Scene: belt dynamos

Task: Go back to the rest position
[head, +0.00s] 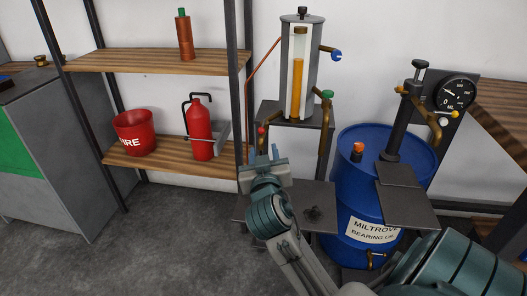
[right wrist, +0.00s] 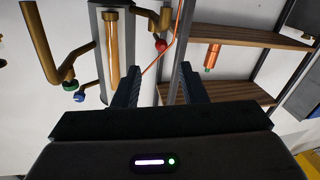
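My right gripper (head: 263,158) is in the middle of the head view, its fingers pointing up and away, in front of the shelf post and left of the oil dispenser. In the right wrist view its two dark fingers (right wrist: 157,88) stand apart with nothing between them. The gripper is open and empty. My left gripper is not in the head view.
The dispenser (head: 299,72) with its amber column stands close by, with a red-knobbed tap (head: 262,131) near the fingers. A blue drum (head: 352,188) carries a pump and gauge. Shelves (head: 150,60) hold a red bucket (head: 134,132) and extinguisher (head: 200,132). Floor at left is clear.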

